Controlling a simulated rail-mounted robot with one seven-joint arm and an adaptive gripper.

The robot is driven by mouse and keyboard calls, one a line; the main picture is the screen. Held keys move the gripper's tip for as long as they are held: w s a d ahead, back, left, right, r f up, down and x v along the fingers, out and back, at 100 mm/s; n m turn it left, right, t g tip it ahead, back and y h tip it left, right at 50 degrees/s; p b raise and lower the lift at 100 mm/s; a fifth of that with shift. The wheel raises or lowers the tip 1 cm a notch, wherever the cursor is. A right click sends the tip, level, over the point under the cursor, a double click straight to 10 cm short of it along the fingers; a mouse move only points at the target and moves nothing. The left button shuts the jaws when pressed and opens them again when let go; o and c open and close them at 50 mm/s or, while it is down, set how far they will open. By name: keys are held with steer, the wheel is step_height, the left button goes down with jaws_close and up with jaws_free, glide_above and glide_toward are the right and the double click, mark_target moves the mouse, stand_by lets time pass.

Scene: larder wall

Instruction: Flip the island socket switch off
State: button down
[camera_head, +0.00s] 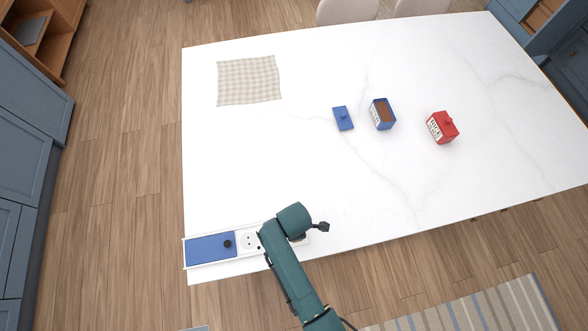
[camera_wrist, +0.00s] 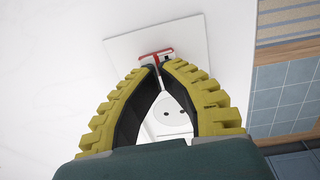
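The switch (camera_wrist: 156,55) shows a red surround on a square white plate (camera_wrist: 125,45) in the wrist view. My gripper (camera_wrist: 161,64) has its two yellow-and-black fingers with their tips nearly together, right at the near edge of the switch. The tips partly cover it, so I cannot tell contact or the switch's position. A round white socket (camera_wrist: 168,112) shows between the fingers. In the head view, my wrist hides the switch and my fingers. A socket (camera_head: 249,240) shows on the white strip (camera_head: 216,267) just left of my arm.
A blue panel with a black knob (camera_head: 208,248) lies left of the socket. On the white island top (camera_head: 300,160) are a checked cloth (camera_head: 249,80), a blue lid (camera_head: 343,118), an open blue tin (camera_head: 382,114) and a red tin (camera_head: 442,127). The middle is clear.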

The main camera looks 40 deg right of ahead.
steer(key=r+p, duration=0.4)
steer(key=p, duration=0.1)
steer(key=shift+s+a+r, duration=0.15)
steer(key=shift+s+r, duration=0.1)
steer(key=shift+r, duration=0.1)
step_height(320, 180, up, 9)
steer(key=s, duration=0.1)
steer(key=shift+s+a+b, duration=0.25)
steer(key=shift+a+b, duration=0.1)
steer(key=shift+f, duration=0.1)
